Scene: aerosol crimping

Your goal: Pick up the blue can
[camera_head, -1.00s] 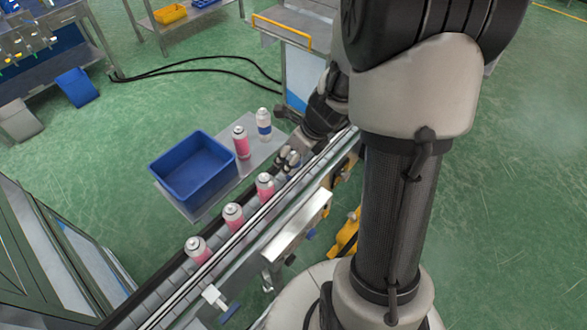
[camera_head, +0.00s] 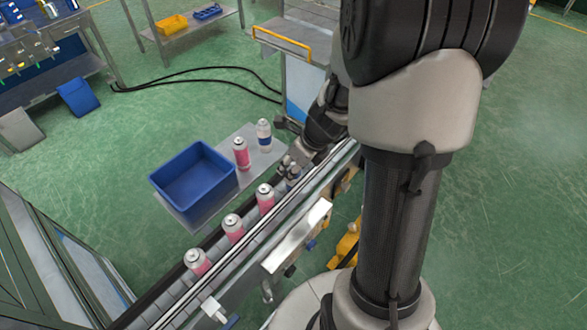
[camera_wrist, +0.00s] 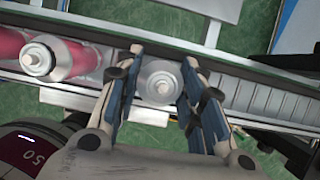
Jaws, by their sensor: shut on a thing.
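The blue can (camera_head: 292,174) stands at the conveyor, partly hidden by my gripper in the head view. In the wrist view its pale, round top (camera_wrist: 160,80) shows between my fingers; its sides are mostly hidden. My gripper (camera_wrist: 158,88) is shut on the can, with a blue-padded finger on each side of it. In the head view my gripper (camera_head: 288,166) is at the upper end of the row of pink cans. I cannot tell whether the can's base touches the belt.
Several pink cans, the nearest (camera_head: 266,198), stand in a row on the conveyor (camera_head: 215,280). A pink can (camera_head: 241,154) and a white can with a blue band (camera_head: 264,136) stand on a side plate (camera_head: 250,172) beside an empty blue bin (camera_head: 165,180). A rail runs along the conveyor.

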